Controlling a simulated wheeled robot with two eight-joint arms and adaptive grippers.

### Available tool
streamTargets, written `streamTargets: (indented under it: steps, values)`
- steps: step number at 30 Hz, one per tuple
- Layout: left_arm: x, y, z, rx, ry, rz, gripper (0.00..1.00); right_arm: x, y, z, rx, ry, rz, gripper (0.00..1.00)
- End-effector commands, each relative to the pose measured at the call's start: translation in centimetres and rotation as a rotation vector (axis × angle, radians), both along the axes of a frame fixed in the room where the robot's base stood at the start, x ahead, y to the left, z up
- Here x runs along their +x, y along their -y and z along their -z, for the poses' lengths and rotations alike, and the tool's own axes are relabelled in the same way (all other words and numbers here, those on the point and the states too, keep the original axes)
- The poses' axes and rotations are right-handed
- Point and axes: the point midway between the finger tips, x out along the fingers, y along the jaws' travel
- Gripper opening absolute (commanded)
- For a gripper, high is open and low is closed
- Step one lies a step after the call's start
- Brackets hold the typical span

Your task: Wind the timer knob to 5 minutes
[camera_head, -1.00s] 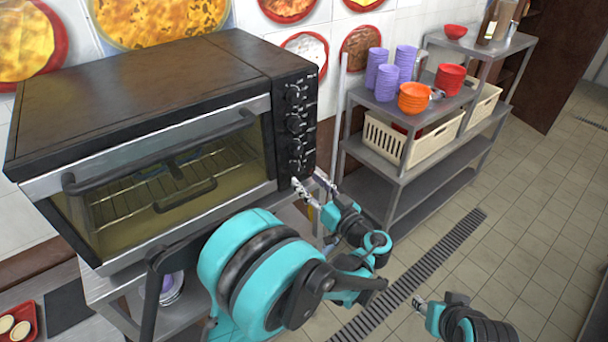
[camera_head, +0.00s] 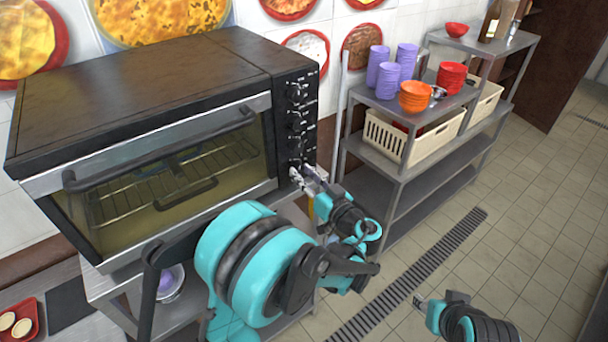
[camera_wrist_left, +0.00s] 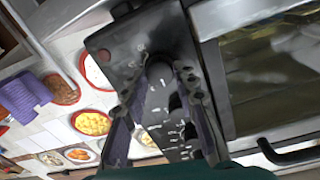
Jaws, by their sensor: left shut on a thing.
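The black toaster oven (camera_head: 150,75) has a control panel (camera_head: 284,122) with a column of black knobs on its right side. My left gripper (camera_head: 303,174) is at the lowest knob, shut on it, and its fingers hide most of it in the head view. In the left wrist view the round dark timer knob (camera_wrist_left: 160,72) sits between the two fingertips of my left gripper (camera_wrist_left: 168,68). The white markings around it are too small to read. My right gripper (camera_head: 419,301) is low at the right, away from the oven; its jaw opening is unclear.
A grey metal shelf (camera_head: 385,185) stands right of the oven, with purple cups (camera_head: 384,80), orange bowls (camera_head: 416,96) and a cream basket (camera_head: 395,140). The oven door handle (camera_head: 160,150) juts out left of my left arm. The tiled floor at the right is clear.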

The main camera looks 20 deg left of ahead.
Motion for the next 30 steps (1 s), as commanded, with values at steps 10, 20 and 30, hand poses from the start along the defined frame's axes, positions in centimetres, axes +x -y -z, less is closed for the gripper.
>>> streamTargets:
  steps: [10,20,30]
  values:
    - [0.0,0.0,0.1,0.098,-0.127,0.000,0.00,0.0,0.0,1.0,0.000,0.000,0.000,0.40]
    - [0.0,0.0,0.1,0.264,-0.340,0.000,0.00,0.0,0.0,2.1,0.000,0.000,0.000,0.40]
    - [0.1,0.1,0.0,0.395,-0.506,0.000,0.00,0.0,0.0,2.7,0.000,0.000,0.000,0.40]
